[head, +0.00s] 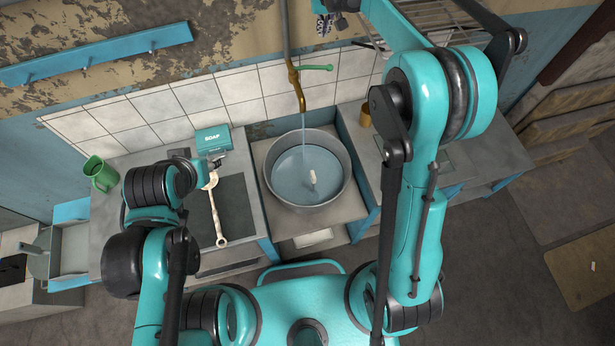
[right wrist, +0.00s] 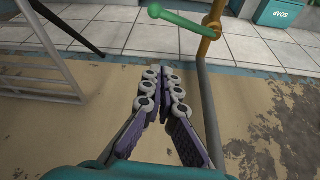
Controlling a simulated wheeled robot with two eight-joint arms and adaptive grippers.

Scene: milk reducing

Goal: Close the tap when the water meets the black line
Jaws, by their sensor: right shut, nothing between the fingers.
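A brass tap (head: 298,86) with a green lever handle (head: 318,67) hangs from a pipe on the tiled wall. A stream of water (head: 304,121) runs from its spout into a round metal pot (head: 342,158). Water covers the pot's bottom; a small white object (head: 313,177) shows in it. I cannot make out a black line. My right gripper (head: 323,22) is shut and empty, high by the wall above the lever. In the right wrist view the lever (right wrist: 180,21) is apart from the closed fingertips (right wrist: 162,76). My left gripper (head: 211,167) is small and partly hidden over the left counter.
A teal soap box (head: 213,139), a green mug (head: 99,174) and a wrench-like tool (head: 217,215) are on the left counter. A wire rack (right wrist: 45,65) is near my right gripper. A brown cup (head: 365,115) stands right of the pot.

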